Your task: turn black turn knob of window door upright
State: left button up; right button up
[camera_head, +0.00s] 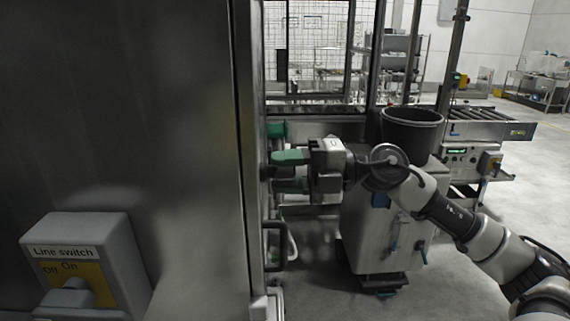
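My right gripper (273,172) reaches in from the right with its two green fingers apart, one above the other. They point left at the edge of the large steel cabinet (160,130). Something small and dark lies between the fingertips, but I cannot tell whether it is the black turn knob or whether the fingers touch it. The knob's angle cannot be made out. A window frame with mesh behind it (308,45) stands beyond the gripper; I cannot tell whether it is the window door. My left gripper is out of view.
A line switch box (85,250) sticks out at the lower left. A black handle (283,247) is below my gripper. A black bucket (412,142) stands on a steel unit behind my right arm, with a roller conveyor (485,115) beyond. Open floor lies at the right.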

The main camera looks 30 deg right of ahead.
jog(key=shift+c, duration=0.4)
grip_shut()
jog(key=n+b, duration=0.3)
jog(key=shift+f, duration=0.2)
jog(key=n+b, duration=0.3)
jog(key=n, duration=0.2)
jog(key=shift+n, duration=0.3)
jog(key=n+b, duration=0.3)
jog(key=n, duration=0.2)
jog(key=shift+n+b, duration=1.15)
jog(key=shift+n, duration=0.95)
jog(key=shift+r, duration=0.1)
